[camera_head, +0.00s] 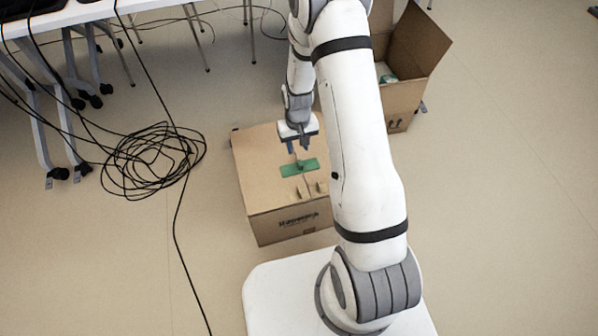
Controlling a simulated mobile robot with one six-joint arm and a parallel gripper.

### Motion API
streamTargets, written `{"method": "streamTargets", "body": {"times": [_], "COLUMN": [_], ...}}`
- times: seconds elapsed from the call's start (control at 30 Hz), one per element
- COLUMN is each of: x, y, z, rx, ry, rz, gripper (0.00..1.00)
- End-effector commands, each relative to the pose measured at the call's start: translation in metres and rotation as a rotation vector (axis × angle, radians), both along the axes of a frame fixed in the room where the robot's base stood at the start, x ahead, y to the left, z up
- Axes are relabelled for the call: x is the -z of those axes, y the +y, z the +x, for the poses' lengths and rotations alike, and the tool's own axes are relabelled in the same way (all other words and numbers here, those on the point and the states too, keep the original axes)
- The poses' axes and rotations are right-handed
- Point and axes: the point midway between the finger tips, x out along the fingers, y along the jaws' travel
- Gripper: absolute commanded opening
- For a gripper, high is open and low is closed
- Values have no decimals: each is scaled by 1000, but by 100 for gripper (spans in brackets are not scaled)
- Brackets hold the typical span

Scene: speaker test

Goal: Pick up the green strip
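The green strip (299,168) lies flat on top of a closed brown cardboard box (262,178), near the middle of its top face. My gripper (299,149) points down just above and behind the strip. Its two dark fingers show a gap between them, with nothing clearly held. I cannot tell how high the fingertips are above the box. My arm covers the right part of the box.
An open cardboard box (405,85) stands behind my arm at the right. A tangle of black cable (153,160) lies on the floor left of the closed box. A white table (90,12) with legs is at the top left. Floor at the right is clear.

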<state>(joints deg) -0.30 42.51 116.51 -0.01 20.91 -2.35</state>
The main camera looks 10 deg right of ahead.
Motion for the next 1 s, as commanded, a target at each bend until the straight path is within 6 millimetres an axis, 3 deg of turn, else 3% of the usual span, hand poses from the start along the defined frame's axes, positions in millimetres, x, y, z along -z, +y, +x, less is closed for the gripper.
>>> {"method": "streamTargets", "body": {"times": [0.6, 0.87, 1.0], "x": [76, 76, 76], "y": [-5, -5, -5], "z": [-6, -6, -6], "rx": [2, 2, 3], "ry": [3, 1, 1], "rz": [0, 0, 0], "gripper": [36, 36, 25]}}
